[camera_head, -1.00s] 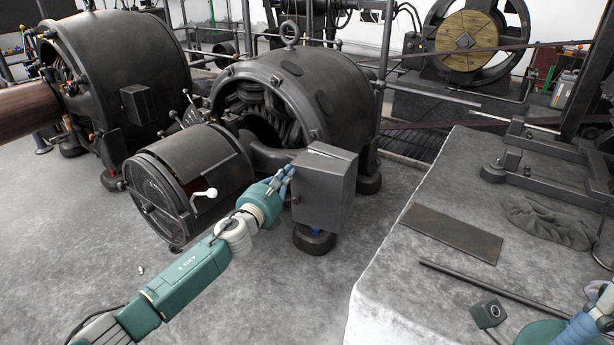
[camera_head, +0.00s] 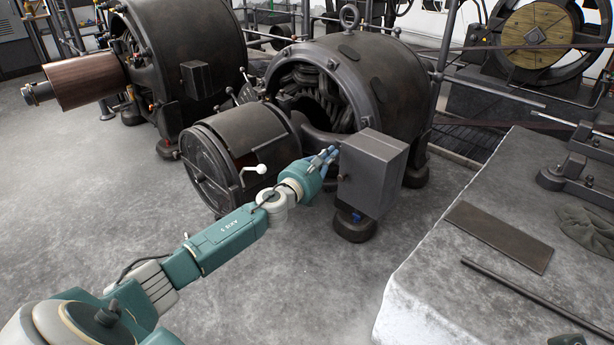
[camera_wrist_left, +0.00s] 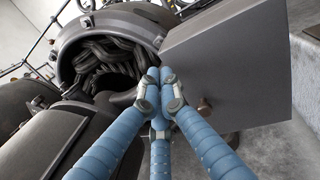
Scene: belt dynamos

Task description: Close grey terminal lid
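The grey terminal box with its flat lid (camera_head: 372,172) stands at the front right of the nearer dynamo. In the left wrist view its broad grey face (camera_wrist_left: 232,65) fills the upper right. I cannot tell whether a gap remains at the lid's edge. My left gripper (camera_head: 331,155) is at the left edge of the box, near its upper corner. In the left wrist view its blue fingers (camera_wrist_left: 160,77) are drawn together at the tips with nothing between them. They lie close beside the grey face; contact is unclear.
The dynamo (camera_head: 345,75) has an open end with coils behind my gripper. A dark drum with a white-knobbed handle (camera_head: 235,150) stands left of my fingers. A stone slab (camera_head: 430,255) with a plate (camera_head: 498,236) and a rod (camera_head: 530,296) lies to the right. The floor in front is clear.

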